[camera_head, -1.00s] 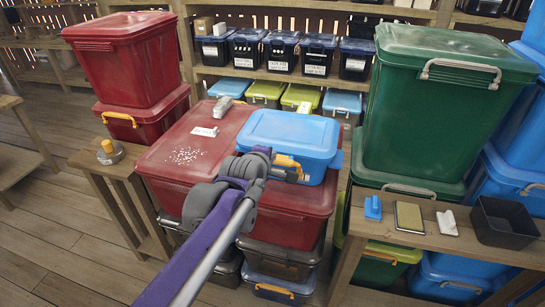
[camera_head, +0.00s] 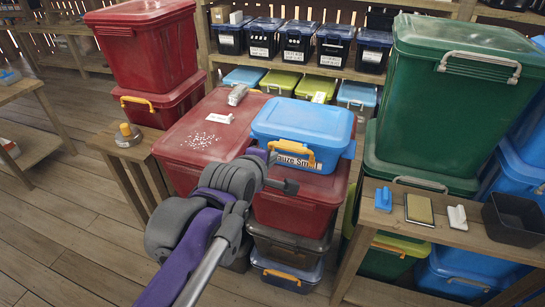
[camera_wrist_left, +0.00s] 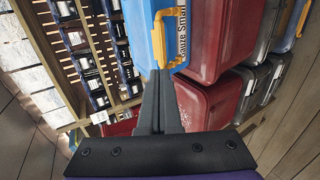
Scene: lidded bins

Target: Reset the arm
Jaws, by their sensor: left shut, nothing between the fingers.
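My left arm reaches in from the bottom left in the head view, and its gripper (camera_head: 289,185) is in front of the small blue lidded bin (camera_head: 304,122). In the left wrist view the gripper (camera_wrist_left: 160,75) is shut and empty, its fingers together. The blue bin (camera_wrist_left: 200,22) lies ahead of them, with its yellow-orange handle and a printed label. My right gripper is not in view.
A white-specked patch and small items lie on the red lid. A side table (camera_head: 430,225) at right holds a blue brush (camera_head: 384,199), a sponge (camera_head: 419,209) and a black tray (camera_head: 512,218). Stacked green bins (camera_head: 450,100) stand behind it. Floor is clear at lower left.

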